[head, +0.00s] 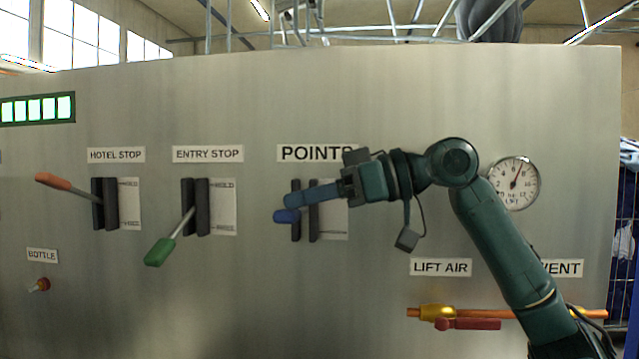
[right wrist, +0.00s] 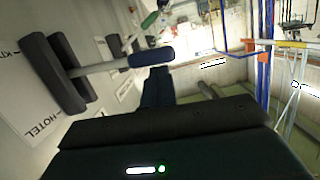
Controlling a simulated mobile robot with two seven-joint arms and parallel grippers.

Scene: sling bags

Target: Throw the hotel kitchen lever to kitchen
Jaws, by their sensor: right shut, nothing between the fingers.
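The lever under the POINTS sign has a blue handle (head: 287,216) that sticks out toward me from a slot between two dark bars (head: 314,225). The handle also shows in the right wrist view (right wrist: 152,58), on a pale rod. Its plate (head: 335,225) is too small to read in the head view. In the right wrist view the plate reads HOTEL on the gripper's side and "KI", cut off, on the other. My right gripper (head: 312,195) is shut and empty, its fingers just above the handle; I cannot tell if they touch. My left gripper is out of view.
The HOTEL STOP lever (head: 55,182) has an orange handle and points up. The ENTRY STOP lever (head: 160,251) has a green handle and points down. A red knob (head: 41,285), a gauge (head: 515,184) and an orange pipe with a red handle (head: 468,324) are on the panel.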

